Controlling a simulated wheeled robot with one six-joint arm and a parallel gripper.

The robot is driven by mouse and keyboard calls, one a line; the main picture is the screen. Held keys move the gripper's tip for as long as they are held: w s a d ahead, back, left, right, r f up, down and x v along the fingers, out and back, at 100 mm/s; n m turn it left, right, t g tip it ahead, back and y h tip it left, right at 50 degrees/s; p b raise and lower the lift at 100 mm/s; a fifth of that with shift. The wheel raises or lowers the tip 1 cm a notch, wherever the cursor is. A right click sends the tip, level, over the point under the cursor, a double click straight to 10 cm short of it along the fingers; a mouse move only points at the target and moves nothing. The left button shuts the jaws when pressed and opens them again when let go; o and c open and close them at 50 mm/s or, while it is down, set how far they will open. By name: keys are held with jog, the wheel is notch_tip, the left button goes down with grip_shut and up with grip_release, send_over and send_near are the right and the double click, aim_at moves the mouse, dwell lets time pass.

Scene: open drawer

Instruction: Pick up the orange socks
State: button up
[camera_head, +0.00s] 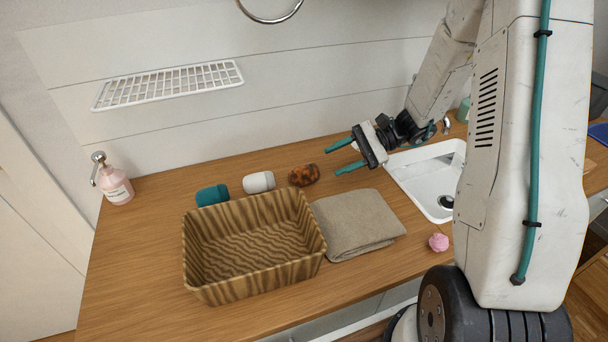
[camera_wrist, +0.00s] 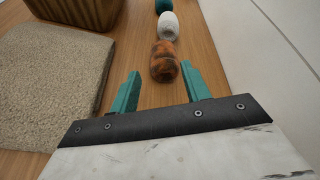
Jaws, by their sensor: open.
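The orange socks (camera_head: 304,175) are a rolled bundle, orange with dark patches, lying on the wooden counter behind the basket's right rear corner. In the wrist view the orange socks (camera_wrist: 164,61) lie just beyond the fingertips, roughly in line with the gap. My gripper (camera_head: 337,158) is open and empty, to the right of the socks, with its teal fingers pointing left toward them. In the wrist view my gripper (camera_wrist: 159,78) shows both fingers apart with nothing between them.
White socks (camera_head: 258,182) and teal socks (camera_head: 212,195) lie in a row to the left. A striped empty basket (camera_head: 190,262), folded towel (camera_head: 357,222), sink (camera_head: 416,185), pink puff (camera_head: 438,242) and soap bottle (camera_head: 116,187) stand around. A wire shelf (camera_head: 168,84) is on the wall.

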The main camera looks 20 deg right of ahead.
aim_at(312, 168)
jog(key=shift+w+a+f, duration=0.1)
jog(key=shift+a+f, duration=0.05)
jog(key=shift+f, duration=0.15)
jog(key=x, duration=0.7)
jog(key=shift+w+f, duration=0.15)
jog(key=shift+w, duration=0.15)
jog(key=c, duration=0.6)
